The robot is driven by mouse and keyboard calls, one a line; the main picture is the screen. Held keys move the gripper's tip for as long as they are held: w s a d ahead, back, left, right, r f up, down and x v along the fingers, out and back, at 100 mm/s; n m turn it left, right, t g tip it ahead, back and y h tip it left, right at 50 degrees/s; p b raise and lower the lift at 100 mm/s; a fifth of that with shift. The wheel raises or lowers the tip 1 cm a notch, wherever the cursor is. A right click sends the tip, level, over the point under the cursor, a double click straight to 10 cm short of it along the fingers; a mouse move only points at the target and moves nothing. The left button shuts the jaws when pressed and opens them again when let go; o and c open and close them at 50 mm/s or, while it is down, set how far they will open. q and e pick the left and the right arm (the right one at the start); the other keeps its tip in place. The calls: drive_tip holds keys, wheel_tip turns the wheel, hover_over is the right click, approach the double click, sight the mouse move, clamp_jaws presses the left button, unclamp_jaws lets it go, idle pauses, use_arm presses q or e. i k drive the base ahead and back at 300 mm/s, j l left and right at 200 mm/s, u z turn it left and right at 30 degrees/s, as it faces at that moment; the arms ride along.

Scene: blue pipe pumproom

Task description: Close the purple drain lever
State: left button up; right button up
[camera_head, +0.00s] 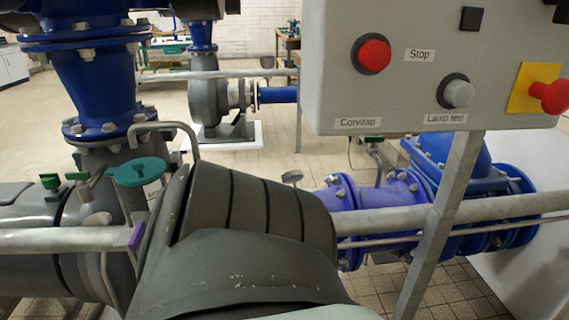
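A small purple lever (137,236) shows at the left of the head view. Neither of my grippers is in view.
A green round handle (139,171) and thin bent pipes crowd the area above the lever. A grey control box (430,70) with red buttons hangs at upper right on a slanted post (441,225). Blue pipes (385,205) run behind. Tiled floor is open farther back.

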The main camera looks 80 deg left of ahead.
sight(134, 244)
drive_tip(key=u, duration=3.35)
drive_tip(key=j, duration=0.1)
